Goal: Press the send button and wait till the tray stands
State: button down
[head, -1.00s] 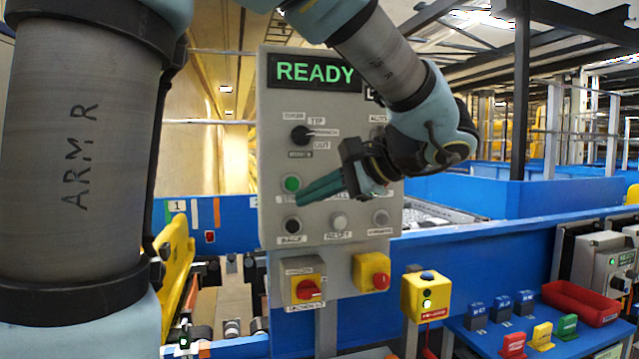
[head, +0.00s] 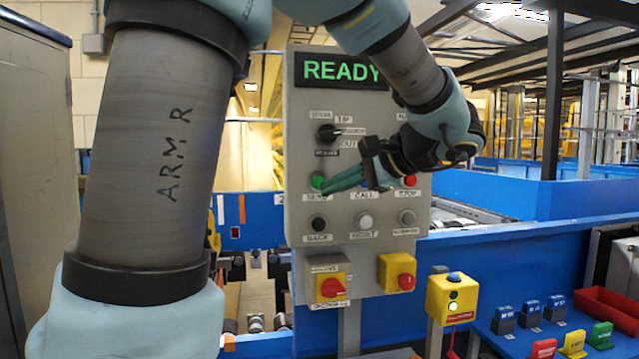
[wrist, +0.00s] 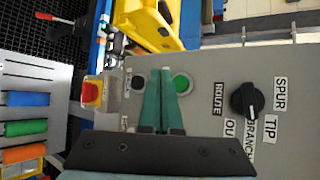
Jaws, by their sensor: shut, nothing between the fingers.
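The grey control panel (head: 300,130) stands upright in the middle of the head view, its display (head: 342,71) reading READY in green. The green send button (head: 318,182) is at its left side, with a label below. My gripper (head: 322,189) is shut and empty, its green fingertips at or just beside the green button. In the wrist view the shut fingers (wrist: 160,72) point just beside the green button (wrist: 182,84); I cannot tell whether they touch it. No tray can be made out clearly.
A black selector knob (head: 327,134) sits above the button, a black BACK button (head: 318,223) below. A red CALL-row stop button (head: 410,181) is to the right. Red knobs on yellow plates (head: 397,272) sit lower. A blue table (head: 500,340) with coloured blocks stands at right.

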aim_at(319, 183)
jog(key=shift+w+a, duration=0.2)
jog(key=shift+w, duration=1.4)
jog(key=shift+w, duration=0.15)
dwell(0.8)
jog(key=shift+w+a, duration=0.1)
jog(key=shift+w, duration=0.15)
jog(key=shift+w, duration=0.5)
dwell(0.7)
dwell(0.3)
jog(key=shift+s, duration=0.95)
